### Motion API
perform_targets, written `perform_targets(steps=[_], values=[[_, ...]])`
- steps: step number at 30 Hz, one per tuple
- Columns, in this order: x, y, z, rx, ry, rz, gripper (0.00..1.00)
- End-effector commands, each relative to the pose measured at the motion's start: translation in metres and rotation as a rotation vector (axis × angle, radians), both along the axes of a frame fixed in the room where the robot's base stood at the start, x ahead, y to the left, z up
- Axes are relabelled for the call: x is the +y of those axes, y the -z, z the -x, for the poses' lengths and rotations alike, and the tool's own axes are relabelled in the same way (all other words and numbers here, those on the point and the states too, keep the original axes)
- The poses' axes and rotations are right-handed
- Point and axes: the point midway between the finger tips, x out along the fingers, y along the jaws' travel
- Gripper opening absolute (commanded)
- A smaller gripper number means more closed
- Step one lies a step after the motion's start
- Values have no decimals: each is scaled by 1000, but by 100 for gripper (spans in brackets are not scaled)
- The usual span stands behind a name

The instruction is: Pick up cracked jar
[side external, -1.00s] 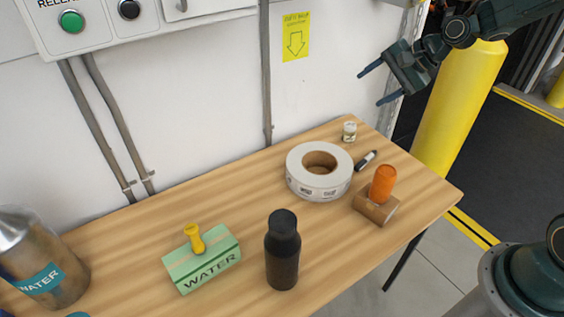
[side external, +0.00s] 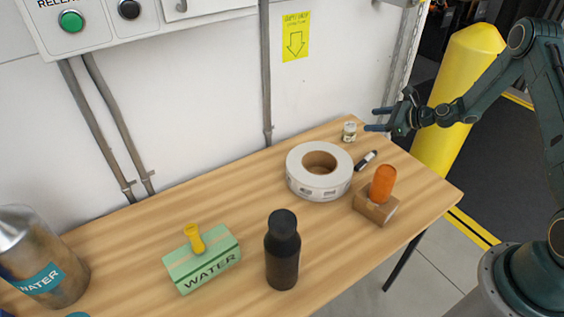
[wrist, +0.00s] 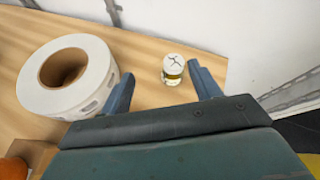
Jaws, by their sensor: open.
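The cracked jar (side external: 349,131) is a small glass jar with a pale lid, standing upright at the far right corner of the wooden table. In the wrist view the jar (wrist: 173,69) shows dark crack lines on its white lid and something yellowish inside. My gripper (side external: 370,119) is open and empty, just right of the jar and a little above the table, with its fingers pointing left toward the jar. In the wrist view the jar appears ahead of my gripper (wrist: 166,86), between the two fingertips and nearer the right one. I see no contact.
A white tape roll (side external: 319,172) lies left of the jar. A black bottle (side external: 282,250) and green box (side external: 201,259) stand farther left. The wall (side external: 345,75) is close behind the jar.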

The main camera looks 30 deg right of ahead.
Motion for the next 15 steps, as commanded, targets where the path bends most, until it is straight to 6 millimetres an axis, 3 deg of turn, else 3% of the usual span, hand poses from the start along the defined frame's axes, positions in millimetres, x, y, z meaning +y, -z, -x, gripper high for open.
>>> perform_targets(steps=[1, 6, 15], values=[[-7, 12, 2, 4, 38, -49, 62], [-22, 34, 6, 5, 134, -172, 62], [-27, 42, 7, 4, 171, -222, 62]])
